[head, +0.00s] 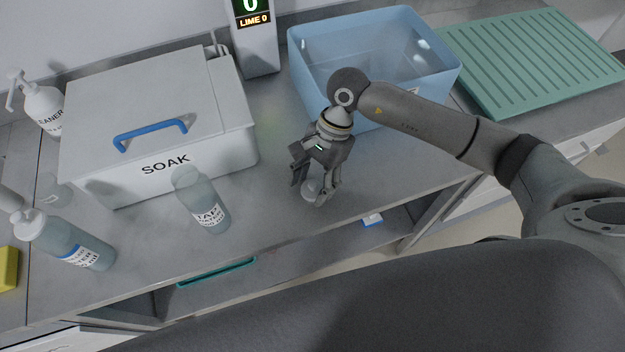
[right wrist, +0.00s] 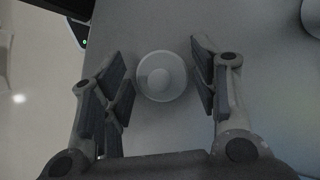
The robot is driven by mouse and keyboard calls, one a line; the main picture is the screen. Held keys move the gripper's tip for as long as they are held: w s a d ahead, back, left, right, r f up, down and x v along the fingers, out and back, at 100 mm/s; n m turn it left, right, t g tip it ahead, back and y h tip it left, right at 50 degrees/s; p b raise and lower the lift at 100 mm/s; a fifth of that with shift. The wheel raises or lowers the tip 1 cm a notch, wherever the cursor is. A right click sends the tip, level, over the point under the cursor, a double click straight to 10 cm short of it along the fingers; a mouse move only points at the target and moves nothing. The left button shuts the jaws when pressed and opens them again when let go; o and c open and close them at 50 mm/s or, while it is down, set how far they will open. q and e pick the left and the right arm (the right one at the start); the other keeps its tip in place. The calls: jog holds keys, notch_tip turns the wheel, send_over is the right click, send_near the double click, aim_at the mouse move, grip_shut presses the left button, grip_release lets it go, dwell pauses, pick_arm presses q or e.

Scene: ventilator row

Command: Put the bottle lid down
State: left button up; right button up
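The bottle lid (head: 312,190) is a small round white cap, low at the fingertips of my right gripper (head: 316,187) over the grey counter. In the right wrist view the lid (right wrist: 161,76) shows from above as a white disc with a raised middle. It lies between the two fingers of the right gripper (right wrist: 160,82), with a narrow gap on each side, so the gripper is open around it. The lid appears to rest on the counter. A clear bottle (head: 200,200) labelled TAP stands upright without a lid to the left. My left gripper is not in view.
A white SOAK box (head: 200,150) with a blue handle stands at left. A blue open bin (head: 375,98) is behind my right gripper. A capped bottle (head: 66,240), a pump bottle (head: 42,104) and a yellow block (head: 8,268) are at far left. A green ribbed mat (head: 540,60) lies at right.

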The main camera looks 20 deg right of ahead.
aim_at(311, 183)
jog(key=shift+o, duration=0.6)
jog(key=shift+r, duration=0.1)
jog(key=shift+r+p, duration=0.5)
jog(key=shift+p, duration=0.25)
jog(key=shift+r+p, duration=0.35)
jog(key=shift+p, duration=0.15)
jog(key=shift+w+d+r+b, duration=0.4)
jog(key=shift+r+b, duration=0.2)
jog(key=shift+b, duration=0.45)
jog(key=b+v, duration=0.2)
jog(key=v, duration=0.8)
jog(key=shift+s+b, duration=0.15)
jog(key=shift+b, duration=0.25)
jog(key=shift+a, duration=0.1)
